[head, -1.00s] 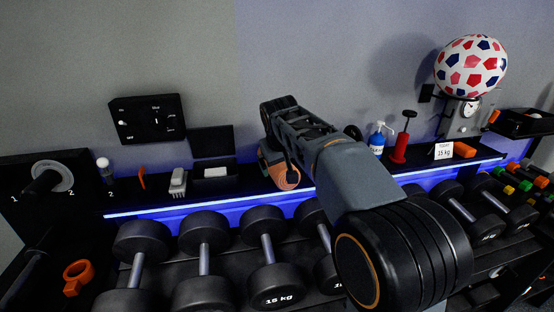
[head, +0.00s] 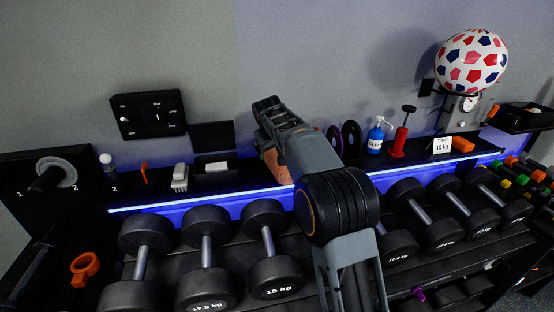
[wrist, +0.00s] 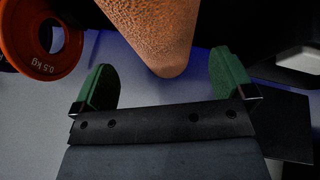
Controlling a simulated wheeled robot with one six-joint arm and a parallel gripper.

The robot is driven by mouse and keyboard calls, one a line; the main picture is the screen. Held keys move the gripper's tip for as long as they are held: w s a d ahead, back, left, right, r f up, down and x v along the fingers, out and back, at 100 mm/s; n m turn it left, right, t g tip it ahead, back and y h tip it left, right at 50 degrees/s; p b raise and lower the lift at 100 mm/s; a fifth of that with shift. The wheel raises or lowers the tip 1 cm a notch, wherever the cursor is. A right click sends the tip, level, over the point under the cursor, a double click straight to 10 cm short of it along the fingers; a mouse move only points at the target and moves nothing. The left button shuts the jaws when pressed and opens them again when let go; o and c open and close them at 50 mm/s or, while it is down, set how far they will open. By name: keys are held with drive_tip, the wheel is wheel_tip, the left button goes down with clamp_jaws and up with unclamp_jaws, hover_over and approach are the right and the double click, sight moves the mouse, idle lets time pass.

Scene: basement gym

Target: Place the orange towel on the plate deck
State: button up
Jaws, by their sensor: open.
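The orange towel (head: 275,165) stands on the dark shelf behind the dumbbells, partly hidden by my arm in the head view. In the wrist view the towel (wrist: 155,30) is a rough orange shape with a rounded end, at the top middle, beyond the gap between my fingers. My gripper (wrist: 165,88) is open and empty, its two green fingers wide apart. In the head view my gripper (head: 268,108) is above and behind the towel, its fingers not clear. I cannot tell which surface is the plate deck.
An orange 0.5 kg plate (wrist: 40,40) is beside the towel. On the shelf are a brush (head: 180,177), a pale block (head: 216,167), dark discs (head: 350,138), a blue bottle (head: 375,138) and a red pump (head: 400,140). Dumbbells (head: 205,255) fill the rack in front.

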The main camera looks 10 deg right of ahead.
sight(275, 152)
drive_tip(key=shift+p+x, duration=0.6)
drive_tip(key=shift+x, duration=2.25)
drive_tip(key=shift+a, duration=0.1)
drive_tip(key=shift+c, duration=0.5)
drive_tip(key=c, duration=0.8)
drive_tip(key=shift+o, duration=0.2)
drive_tip(key=shift+r, duration=0.1)
